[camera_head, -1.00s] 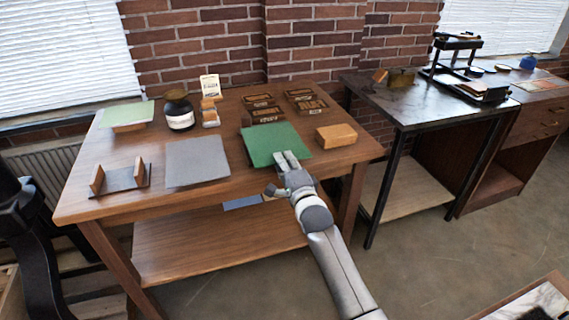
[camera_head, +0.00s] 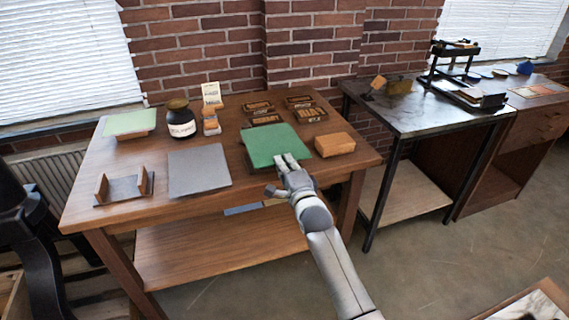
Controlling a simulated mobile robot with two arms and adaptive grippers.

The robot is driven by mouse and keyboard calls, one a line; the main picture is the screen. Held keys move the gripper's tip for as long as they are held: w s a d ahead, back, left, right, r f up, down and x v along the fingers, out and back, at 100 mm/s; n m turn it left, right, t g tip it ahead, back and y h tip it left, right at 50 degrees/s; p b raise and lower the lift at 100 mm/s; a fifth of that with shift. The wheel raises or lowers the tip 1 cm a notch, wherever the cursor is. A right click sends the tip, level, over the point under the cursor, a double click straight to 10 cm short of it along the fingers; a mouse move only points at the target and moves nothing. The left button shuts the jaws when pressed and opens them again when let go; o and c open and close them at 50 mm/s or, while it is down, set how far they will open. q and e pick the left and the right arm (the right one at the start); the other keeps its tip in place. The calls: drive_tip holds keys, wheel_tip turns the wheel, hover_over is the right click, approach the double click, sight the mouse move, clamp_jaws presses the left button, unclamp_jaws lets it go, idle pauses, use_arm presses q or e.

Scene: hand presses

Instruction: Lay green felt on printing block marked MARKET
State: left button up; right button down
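The green felt (camera_head: 268,143) is a flat square sheet at the right front of the wooden table. My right gripper (camera_head: 287,160) reaches in from the front, its fingertips over the felt's front right part. Whether the fingers grip the felt or just lie over it is not clear. Several dark printing blocks with tan lettering lie behind the felt: one at the back left (camera_head: 258,106), one just behind the felt (camera_head: 265,119), one at the back right (camera_head: 299,99) and one in front of that (camera_head: 311,113). Their words are too small to read. My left gripper is out of view.
A wooden block (camera_head: 335,144) sits right of the felt. A grey sheet (camera_head: 199,167), a wooden holder (camera_head: 124,188), a dark jar (camera_head: 180,120), a small card stand (camera_head: 211,113) and a pale green pad (camera_head: 130,121) occupy the left. A hand press (camera_head: 455,70) stands on the metal-framed table (camera_head: 420,119).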

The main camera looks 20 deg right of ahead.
drive_tip(key=shift+f, duration=0.15)
drive_tip(key=s+r+p, duration=0.3)
drive_tip(key=s+p, duration=0.4)
idle(0.7)
drive_tip(key=shift+d, duration=0.1)
